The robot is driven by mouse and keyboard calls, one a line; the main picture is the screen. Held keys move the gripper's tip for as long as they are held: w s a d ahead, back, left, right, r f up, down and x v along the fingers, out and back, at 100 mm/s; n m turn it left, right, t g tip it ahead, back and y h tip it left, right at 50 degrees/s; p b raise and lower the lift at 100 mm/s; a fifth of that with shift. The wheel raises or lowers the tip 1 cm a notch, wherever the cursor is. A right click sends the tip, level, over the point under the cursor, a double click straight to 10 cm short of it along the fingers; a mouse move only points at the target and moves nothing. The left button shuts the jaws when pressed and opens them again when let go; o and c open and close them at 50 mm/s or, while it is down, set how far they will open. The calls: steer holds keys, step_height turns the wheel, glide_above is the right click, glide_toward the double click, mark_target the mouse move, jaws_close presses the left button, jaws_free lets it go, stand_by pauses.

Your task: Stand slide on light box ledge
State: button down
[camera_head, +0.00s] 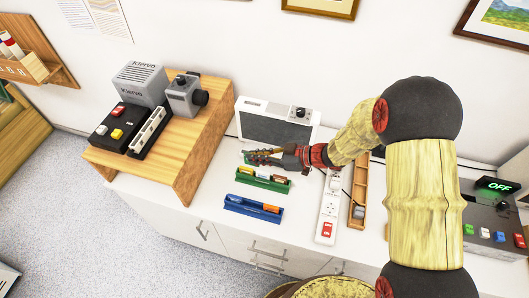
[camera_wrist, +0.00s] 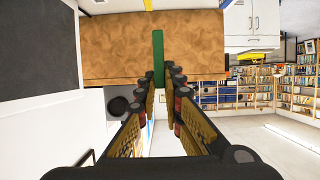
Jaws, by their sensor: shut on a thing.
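My gripper (camera_head: 258,157) is shut on a thin green slide (camera_wrist: 158,58), which sticks out past the fingertips in the wrist view. The light box (camera_head: 262,104) is a white box with a dark grey panel and a knob, standing at the back of the white counter. My gripper is in front of its lower part in the head view and hides some of the lower edge and ledge. The panel (camera_wrist: 40,45) also seems to show at the left of the wrist view, apart from the slide. I cannot tell whether the slide touches the ledge.
A green rack (camera_head: 262,184) and a blue rack (camera_head: 252,212) with coloured pieces lie in front of my gripper. A wooden riser (camera_head: 205,140) with grey devices stands left. A white power strip (camera_head: 328,215) and a wooden tray (camera_head: 359,190) lie right.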

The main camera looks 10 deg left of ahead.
steer(key=w+f+b, duration=0.1)
steer(key=w+f, duration=0.2)
steer(key=w+a+f+b, duration=0.1)
steer(key=w+f, duration=0.2)
steer(key=w, duration=0.1)
steer(key=w+a+f+b, duration=0.1)
steer(key=w+f, duration=0.2)
steer(key=w, duration=0.1)
steer(key=shift+w+b, duration=0.15)
steer(key=shift+b, duration=0.25)
step_height(320, 180, down, 3)
steer(key=shift+w+f+b, duration=0.1)
steer(key=shift+w+b, duration=0.05)
steer(key=shift+b, duration=0.7)
